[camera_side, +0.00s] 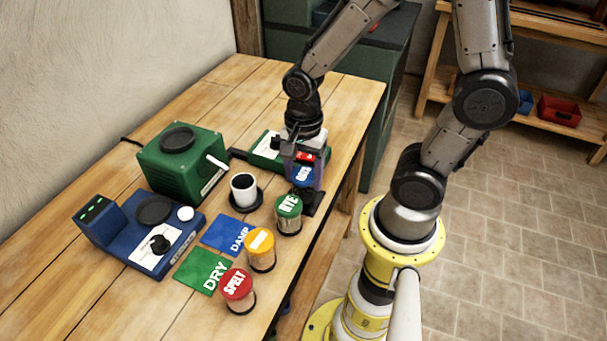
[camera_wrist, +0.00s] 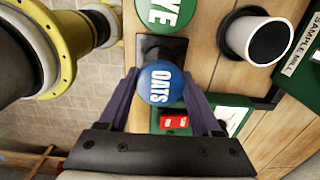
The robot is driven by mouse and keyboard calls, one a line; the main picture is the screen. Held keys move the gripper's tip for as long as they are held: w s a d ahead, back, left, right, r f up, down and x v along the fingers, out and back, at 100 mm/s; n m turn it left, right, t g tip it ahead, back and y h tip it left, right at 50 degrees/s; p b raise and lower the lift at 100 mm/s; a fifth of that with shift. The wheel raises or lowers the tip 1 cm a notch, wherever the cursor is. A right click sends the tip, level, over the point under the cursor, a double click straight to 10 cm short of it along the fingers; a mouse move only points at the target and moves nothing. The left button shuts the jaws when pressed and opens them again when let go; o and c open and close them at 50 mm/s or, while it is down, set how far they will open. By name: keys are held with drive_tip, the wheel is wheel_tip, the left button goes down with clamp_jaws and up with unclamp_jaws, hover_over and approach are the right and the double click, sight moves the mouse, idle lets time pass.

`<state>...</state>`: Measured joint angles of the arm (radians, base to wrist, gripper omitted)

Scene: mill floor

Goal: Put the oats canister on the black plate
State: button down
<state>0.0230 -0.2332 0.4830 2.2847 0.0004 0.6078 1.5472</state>
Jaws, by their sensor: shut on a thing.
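The oats canister, with a round blue lid marked OATS, is between the fingers of my gripper (camera_side: 304,181). Its blue lid (camera_side: 303,174) shows in the side view, partly covered by the fingers, and its lid (camera_wrist: 161,84) faces the camera in the wrist view. My gripper (camera_wrist: 160,88) is shut on the canister in the wrist view. A flat black square plate (camera_side: 312,204) lies just below and beside the canister in the side view. The plate (camera_wrist: 174,48) is partly hidden by the lids in the wrist view. I cannot tell whether canister and plate touch.
The rye canister (camera_side: 288,215) stands close by, with a yellow-lidded canister (camera_side: 261,250) and the spelt canister (camera_side: 238,291) nearer the camera. A white cup (camera_side: 244,186), green mill (camera_side: 183,162), blue device (camera_side: 139,232) and blue and green mats stand left. A green device with a red part (camera_wrist: 174,121) is close to my gripper.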

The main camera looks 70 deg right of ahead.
sight(303, 174)
drive_tip(key=shift+f, duration=0.15)
drive_tip(key=shift+c, duration=0.4)
unclamp_jaws()
drive_tip(key=s+r+n+t, duration=0.2)
drive_tip(key=r+n, duration=0.6)
drive_tip(key=n, duration=0.1)
drive_tip(key=s+r+n+t, duration=0.3)
drive_tip(key=r+n, duration=0.5)
drive_tip(key=n, duration=0.1)
drive_tip(key=shift+s+a+r+t, duration=0.25)
drive_tip(key=shift+s+t, duration=0.05)
